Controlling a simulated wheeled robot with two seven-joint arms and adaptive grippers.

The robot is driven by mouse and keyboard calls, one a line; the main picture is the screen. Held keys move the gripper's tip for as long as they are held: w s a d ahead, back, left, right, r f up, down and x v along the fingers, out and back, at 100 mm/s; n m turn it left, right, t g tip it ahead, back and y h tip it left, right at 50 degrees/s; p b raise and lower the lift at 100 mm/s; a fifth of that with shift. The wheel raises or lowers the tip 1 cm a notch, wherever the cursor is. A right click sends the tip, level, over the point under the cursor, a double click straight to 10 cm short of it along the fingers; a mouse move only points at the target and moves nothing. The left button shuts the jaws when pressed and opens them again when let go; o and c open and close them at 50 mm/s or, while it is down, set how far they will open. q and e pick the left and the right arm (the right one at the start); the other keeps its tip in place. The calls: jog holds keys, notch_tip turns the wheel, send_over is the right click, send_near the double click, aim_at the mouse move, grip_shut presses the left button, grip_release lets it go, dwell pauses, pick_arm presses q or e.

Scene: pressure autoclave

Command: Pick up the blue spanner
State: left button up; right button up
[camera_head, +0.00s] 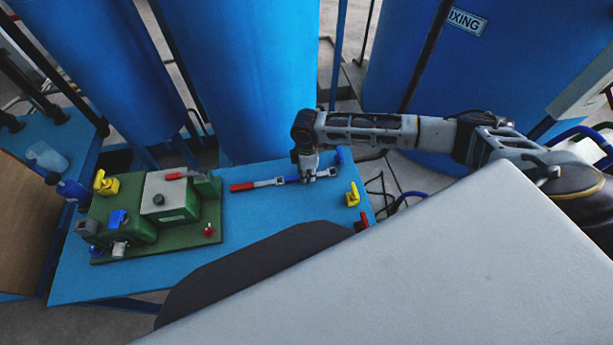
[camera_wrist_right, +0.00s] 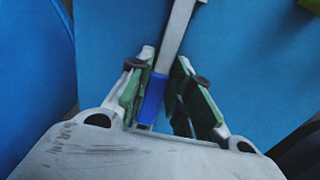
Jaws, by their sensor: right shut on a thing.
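The blue spanner (camera_head: 292,179) lies along the blue table, end to end with a red spanner (camera_head: 245,186). My right gripper (camera_head: 308,176) reaches down over it from above and is shut on it. In the right wrist view, the blue handle of the spanner (camera_wrist_right: 152,100) sits between the green-padded fingers of my right gripper (camera_wrist_right: 165,105). Its grey shaft runs up out of the top of that view. I cannot tell whether the spanner is clear of the table. My left gripper is not in view.
A green box fixture (camera_head: 165,203) with coloured valves stands on the left of the blue table (camera_head: 265,218). A yellow part (camera_head: 352,194) and a red part (camera_head: 362,221) are near the right edge. Large blue tanks (camera_head: 250,70) rise behind. The table's middle front is clear.

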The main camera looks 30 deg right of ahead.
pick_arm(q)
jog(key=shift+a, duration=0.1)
pick_arm(e)
grip_shut()
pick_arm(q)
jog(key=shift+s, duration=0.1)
pick_arm(e)
jog(key=shift+r, duration=0.55)
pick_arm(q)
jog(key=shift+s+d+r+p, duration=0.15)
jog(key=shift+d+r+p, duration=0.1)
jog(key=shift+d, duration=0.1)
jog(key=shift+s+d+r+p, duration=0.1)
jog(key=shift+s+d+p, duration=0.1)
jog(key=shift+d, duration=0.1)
pick_arm(e)
notch_tip(320, 180, up, 9)
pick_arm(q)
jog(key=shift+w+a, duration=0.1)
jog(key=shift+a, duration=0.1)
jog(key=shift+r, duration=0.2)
pick_arm(e)
jog(key=shift+s, duration=0.1)
